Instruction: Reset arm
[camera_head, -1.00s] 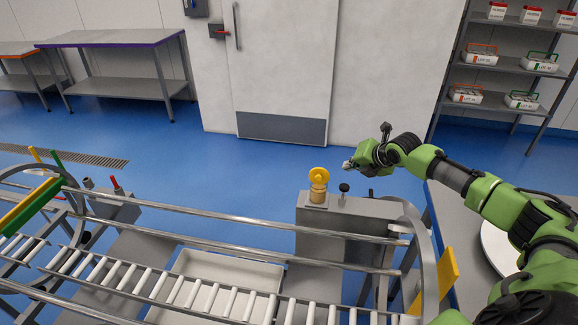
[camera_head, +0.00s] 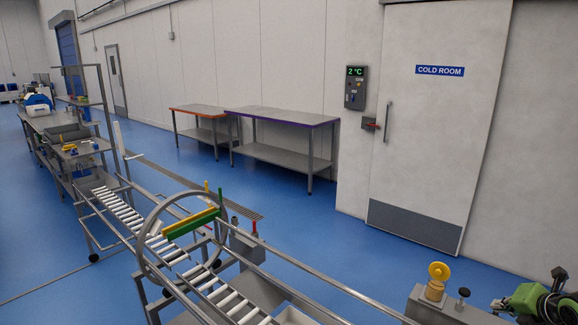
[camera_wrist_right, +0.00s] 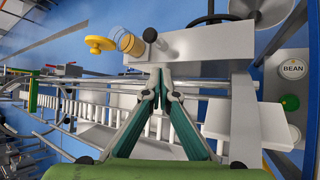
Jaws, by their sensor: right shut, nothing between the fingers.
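My right gripper (camera_head: 498,304) is at the lower right edge of the head view, with part of my green arm behind it. In the right wrist view the two fingers of the gripper (camera_wrist_right: 161,70) come together at their tips, with nothing between them. The fingertips are seen over the grey box (camera_wrist_right: 205,45) with the yellow disc (camera_wrist_right: 98,44) and black knob (camera_wrist_right: 150,35) on top; I cannot tell the gap. My left gripper is not in view.
The roller conveyor (camera_head: 122,208) with steel rails runs along the left and front, with a ring frame (camera_head: 143,235) around it. Two steel tables (camera_head: 281,118) stand by the wall left of the cold room door (camera_head: 430,130). Blue floor (camera_head: 330,235) between is clear.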

